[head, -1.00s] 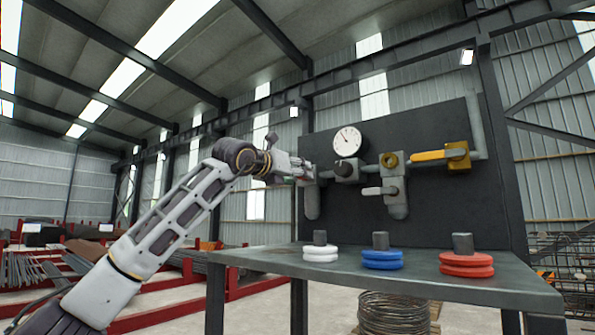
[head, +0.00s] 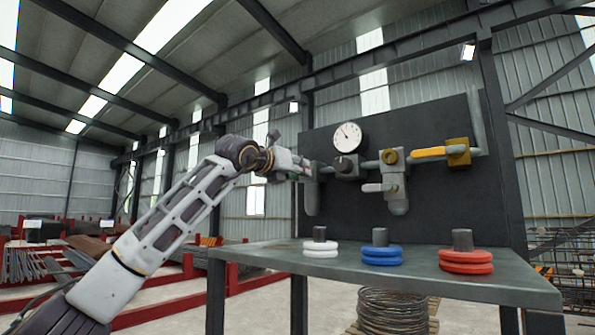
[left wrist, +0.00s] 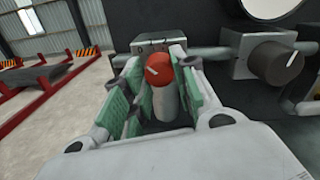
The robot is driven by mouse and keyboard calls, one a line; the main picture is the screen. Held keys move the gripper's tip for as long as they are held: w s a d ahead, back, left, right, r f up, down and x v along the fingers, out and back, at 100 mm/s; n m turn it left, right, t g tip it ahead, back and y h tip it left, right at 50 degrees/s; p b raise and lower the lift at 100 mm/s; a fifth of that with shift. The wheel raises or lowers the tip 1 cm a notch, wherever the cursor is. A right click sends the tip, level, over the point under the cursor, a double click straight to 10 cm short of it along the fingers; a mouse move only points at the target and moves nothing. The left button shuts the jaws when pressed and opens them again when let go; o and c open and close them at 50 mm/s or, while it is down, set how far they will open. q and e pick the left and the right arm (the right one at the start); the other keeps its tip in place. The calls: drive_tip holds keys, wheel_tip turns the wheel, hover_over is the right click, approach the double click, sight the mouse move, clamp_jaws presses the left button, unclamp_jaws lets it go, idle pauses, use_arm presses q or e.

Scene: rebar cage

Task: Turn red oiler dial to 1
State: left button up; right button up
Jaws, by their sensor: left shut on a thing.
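The red oiler dial (left wrist: 159,68) shows in the left wrist view as a round red knob with a white pointer mark that runs slantwise. A pale rounded body (left wrist: 165,100) is below it. My left gripper (head: 306,172) is at the left end of the pipework on the dark panel. Its green-padded fingers stand on both sides of the red dial and are shut on it. In the head view the gripper hides the dial. My right gripper is not in view.
White (head: 320,253), blue (head: 382,260) and red (head: 466,267) discs sit on the bench below.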

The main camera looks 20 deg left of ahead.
use_arm(q)
drive_tip(key=shift+m, duration=0.5)
drive_tip(key=shift+a+m, duration=0.1)
drive_tip(key=shift+m, duration=2.3)
drive_tip(key=o, duration=1)
drive_tip(key=shift+o, duration=0.2)
drive_tip(key=v, duration=1.2)
